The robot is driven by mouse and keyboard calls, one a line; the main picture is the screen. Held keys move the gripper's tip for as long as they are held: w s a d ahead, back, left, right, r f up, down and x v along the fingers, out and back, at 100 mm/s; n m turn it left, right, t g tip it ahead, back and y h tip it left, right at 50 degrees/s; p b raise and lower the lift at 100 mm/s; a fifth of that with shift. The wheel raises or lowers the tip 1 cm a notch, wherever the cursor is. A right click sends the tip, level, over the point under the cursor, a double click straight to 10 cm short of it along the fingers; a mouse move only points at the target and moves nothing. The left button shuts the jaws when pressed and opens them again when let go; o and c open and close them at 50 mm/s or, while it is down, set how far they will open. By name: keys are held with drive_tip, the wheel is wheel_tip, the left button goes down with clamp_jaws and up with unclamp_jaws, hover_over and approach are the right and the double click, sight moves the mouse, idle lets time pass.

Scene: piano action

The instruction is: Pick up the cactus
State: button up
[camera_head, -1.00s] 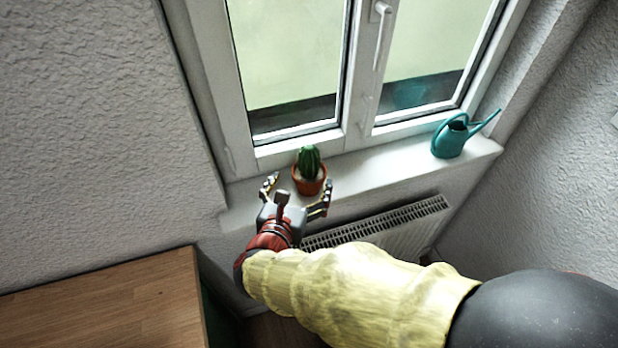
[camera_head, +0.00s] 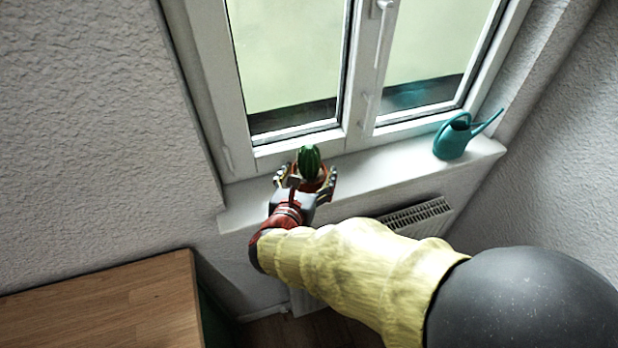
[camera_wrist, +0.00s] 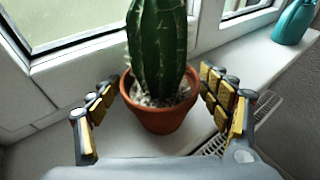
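The green ribbed cactus (camera_head: 309,161) stands upright in a terracotta pot (camera_head: 323,178) on the white windowsill, in front of the window. In the wrist view the cactus (camera_wrist: 158,45) rises from whitish gravel, and the pot (camera_wrist: 160,118) sits between my fingers. My gripper (camera_head: 306,180) is at the pot, with one finger on each side. In the wrist view my gripper (camera_wrist: 165,105) has its yellow-padded fingers spread. Contact cannot be told.
A teal watering can (camera_head: 451,140) stands at the right end of the sill (camera_head: 376,168). The window frame (camera_head: 355,90) is close behind the cactus. A radiator (camera_head: 418,214) is below the sill, and a wooden tabletop (camera_head: 110,305) is at lower left.

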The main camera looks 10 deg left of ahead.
drive_tip(key=c, duration=1.2)
drive_tip(key=shift+c, duration=0.5)
drive_tip(key=shift+r, duration=0.15)
